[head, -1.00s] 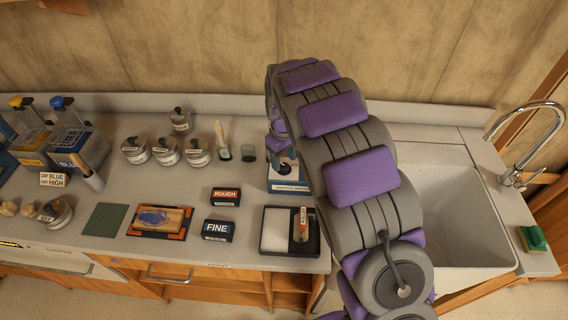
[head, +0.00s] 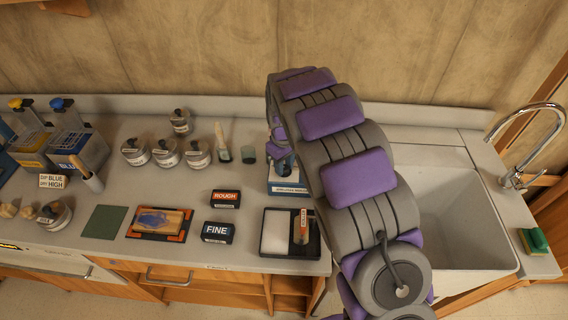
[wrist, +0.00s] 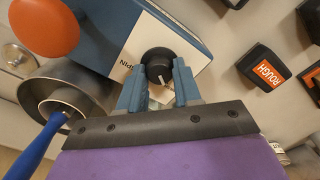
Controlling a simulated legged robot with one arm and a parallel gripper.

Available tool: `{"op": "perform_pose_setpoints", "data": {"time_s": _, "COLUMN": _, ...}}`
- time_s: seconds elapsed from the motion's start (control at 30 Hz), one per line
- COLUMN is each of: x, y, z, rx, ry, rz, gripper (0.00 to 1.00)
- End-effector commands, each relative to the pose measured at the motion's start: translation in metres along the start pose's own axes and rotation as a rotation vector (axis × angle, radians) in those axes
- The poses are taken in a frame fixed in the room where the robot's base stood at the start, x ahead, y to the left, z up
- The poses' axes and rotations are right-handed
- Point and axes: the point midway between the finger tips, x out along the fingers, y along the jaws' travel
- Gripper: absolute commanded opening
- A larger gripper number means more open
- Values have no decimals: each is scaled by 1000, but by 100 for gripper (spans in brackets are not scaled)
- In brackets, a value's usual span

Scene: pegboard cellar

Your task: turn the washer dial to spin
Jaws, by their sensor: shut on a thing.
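The washer (wrist: 190,45) is a blue box with a white panel, seen close up in the wrist view. It also shows in the head view (head: 288,189), partly behind my arm. Its round black dial (wrist: 158,62) has a white mark on the side toward my gripper. The word SPIN is printed on the panel to the left of the dial. My gripper (wrist: 160,76) has its two blue fingers on either side of the dial and is shut on it. In the head view my gripper (head: 281,158) hides the dial.
An orange round knob (wrist: 44,27) and a metal cup with a blue handle (wrist: 62,100) are near the gripper's left in the wrist view. ROUGH (head: 226,199) and FINE (head: 218,232) blocks, a black tray (head: 312,246) and a sink (head: 440,220) stand around.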

Motion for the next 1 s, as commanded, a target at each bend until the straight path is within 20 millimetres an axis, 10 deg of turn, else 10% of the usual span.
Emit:
{"op": "perform_pose_setpoints", "data": {"time_s": 0.47, "x": -2, "y": 0, "z": 0, "rx": 62, "ry": 0, "rz": -1, "gripper": 3}}
{"op": "perform_pose_setpoints", "data": {"time_s": 1.0, "x": -4, "y": -1, "z": -1, "rx": 508, "ry": 1, "rz": 0, "gripper": 3}}
